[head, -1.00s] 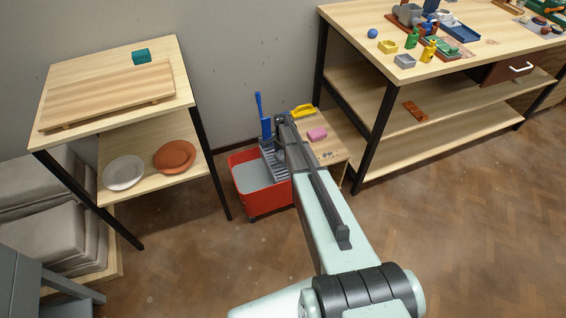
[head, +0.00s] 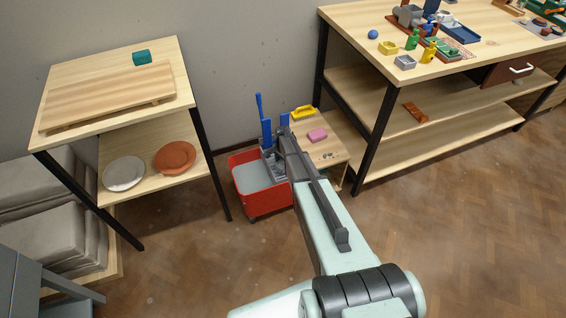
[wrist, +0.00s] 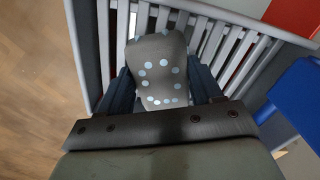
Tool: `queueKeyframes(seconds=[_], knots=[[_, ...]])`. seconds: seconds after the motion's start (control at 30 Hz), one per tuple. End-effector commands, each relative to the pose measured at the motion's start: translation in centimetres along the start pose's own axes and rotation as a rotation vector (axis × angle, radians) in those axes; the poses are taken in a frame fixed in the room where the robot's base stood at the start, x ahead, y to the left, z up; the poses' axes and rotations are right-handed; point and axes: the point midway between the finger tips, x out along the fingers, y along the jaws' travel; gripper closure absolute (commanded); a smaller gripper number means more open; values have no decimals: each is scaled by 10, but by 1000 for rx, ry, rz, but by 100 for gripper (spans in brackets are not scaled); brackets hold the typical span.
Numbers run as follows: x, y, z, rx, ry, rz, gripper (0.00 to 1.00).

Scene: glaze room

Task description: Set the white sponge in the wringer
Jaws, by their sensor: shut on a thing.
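My gripper (wrist: 160,75) is shut on a sponge (wrist: 157,68), which looks grey in the shade with pale dots in the wrist view. The sponge stands between the two fingers, over the grey slats of the wringer (wrist: 231,45). Whether it touches the slats I cannot tell. In the head view the wringer (head: 270,160) sits at the right side of the red bucket (head: 262,203). My gripper is low at the wringer there, and my arm hides the sponge and part of the wringer.
Blue upright parts (head: 266,132) rise at the wringer, and one blue part (wrist: 300,100) is close at right in the wrist view. A low wooden stand (head: 335,145) beside the bucket holds a pink block (head: 317,135) and a yellow object (head: 304,112). Floor in front is clear.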

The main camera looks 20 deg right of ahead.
Motion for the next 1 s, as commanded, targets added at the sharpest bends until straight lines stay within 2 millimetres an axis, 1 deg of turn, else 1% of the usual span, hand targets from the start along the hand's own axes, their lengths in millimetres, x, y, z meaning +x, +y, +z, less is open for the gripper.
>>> queueKeyframes(seconds=[0.03, 0.3, 0.53, 0.63, 0.77, 1.0], knots=[[1, 0, 0, 0, 0, 0, 34], [1, 0, 0, 0, 0, 0, 10], [0, 0, 0, 0, 0, 0, 10], [-4, 0, 0, 0, 0, 0, 10], [-19, 1, 0, 0, 1, -1, 10], [-65, 1, 1, 0, 1, -2, 10]])
